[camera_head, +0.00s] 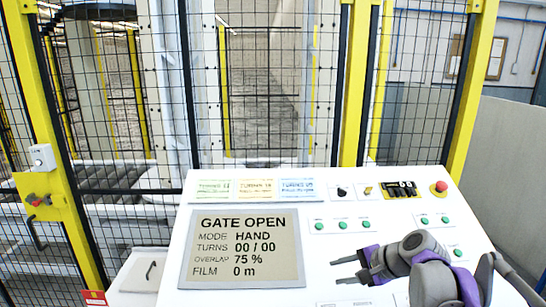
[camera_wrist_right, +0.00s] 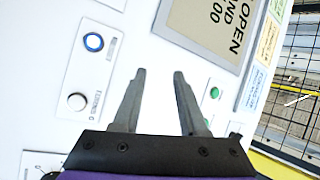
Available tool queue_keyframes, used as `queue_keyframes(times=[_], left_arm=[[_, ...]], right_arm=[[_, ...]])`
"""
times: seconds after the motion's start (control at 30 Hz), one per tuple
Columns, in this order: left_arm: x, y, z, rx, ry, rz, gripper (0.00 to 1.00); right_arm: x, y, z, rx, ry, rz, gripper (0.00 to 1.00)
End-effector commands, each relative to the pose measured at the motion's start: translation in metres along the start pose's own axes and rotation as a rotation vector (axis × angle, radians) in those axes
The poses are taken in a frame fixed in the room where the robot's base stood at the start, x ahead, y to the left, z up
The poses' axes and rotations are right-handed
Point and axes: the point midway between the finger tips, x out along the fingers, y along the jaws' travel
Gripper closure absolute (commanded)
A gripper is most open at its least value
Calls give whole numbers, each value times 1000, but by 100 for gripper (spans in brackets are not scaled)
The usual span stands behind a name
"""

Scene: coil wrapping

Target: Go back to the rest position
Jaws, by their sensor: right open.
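My right gripper (camera_head: 347,272) is open and empty above the lower right part of the white control panel (camera_head: 180,262). Its two grey fingers point left in the head view. The right wrist view shows the same open fingers (camera_wrist_right: 158,75) over the panel face, with nothing between them. The display (camera_head: 246,247) reads GATE OPEN, mode HAND, turns 00 / 00, overlap 75 %, film 0 m. My left gripper does not show.
Green buttons (camera_head: 342,225), a red button (camera_head: 439,187) and coloured cards (camera_head: 255,188) sit on the panel. A yellow-framed mesh fence (camera_head: 115,95) stands behind.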

Motion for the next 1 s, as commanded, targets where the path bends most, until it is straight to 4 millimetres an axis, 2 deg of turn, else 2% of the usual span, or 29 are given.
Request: queue_keyframes(times=[0.03,0.2,0.4,0.5,0.6,0.7,1.0], left_arm=[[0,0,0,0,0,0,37],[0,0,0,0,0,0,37],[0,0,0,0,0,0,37],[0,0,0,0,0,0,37],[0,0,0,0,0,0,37],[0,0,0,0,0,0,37],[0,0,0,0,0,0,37]], right_arm=[[-2,25,20,-97,23,44,58],[-11,112,62,-457,105,203,58],[-22,214,90,-873,172,382,58],[-25,252,94,-1034,193,453,58],[-27,276,96,-1143,204,501,58],[-28,289,96,-1199,210,527,58],[-28,291,95,-1215,212,535,58]])
